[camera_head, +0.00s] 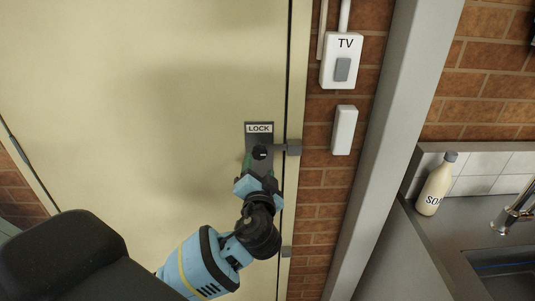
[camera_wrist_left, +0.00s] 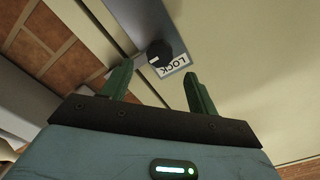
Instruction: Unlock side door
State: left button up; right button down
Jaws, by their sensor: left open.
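The cream side door (camera_head: 130,90) fills the left and middle of the head view, and it looks closed against its frame. A dark lock plate (camera_head: 259,134) labelled LOCK is near the door's right edge, with a round black knob (camera_head: 260,152) on it. The knob also shows in the left wrist view (camera_wrist_left: 158,53), with a pale mark on its face. My left gripper (camera_head: 260,166) is just below the knob in the head view. Its green fingers (camera_wrist_left: 157,74) are apart and empty, with the knob just beyond the tips. My right gripper is not seen.
A grey latch piece (camera_head: 288,147) bridges the door edge beside the lock. A TV switch (camera_head: 342,62) and a white box (camera_head: 344,130) are on the brick wall at right. A grey post (camera_head: 385,130) stands before a counter with a soap bottle (camera_head: 435,185).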

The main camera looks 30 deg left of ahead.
aim_at(260, 153)
pick_arm(q)
jog(key=x, duration=0.6)
jog(key=shift+w+a, duration=0.1)
jog(key=shift+w, duration=0.05)
jog(key=shift+w+a+p, duration=0.3)
jog(key=shift+w+a, duration=0.05)
jog(key=shift+w, duration=0.25)
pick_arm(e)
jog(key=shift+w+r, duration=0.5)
pick_arm(q)
grip_shut()
jog(key=shift+r, duration=0.1)
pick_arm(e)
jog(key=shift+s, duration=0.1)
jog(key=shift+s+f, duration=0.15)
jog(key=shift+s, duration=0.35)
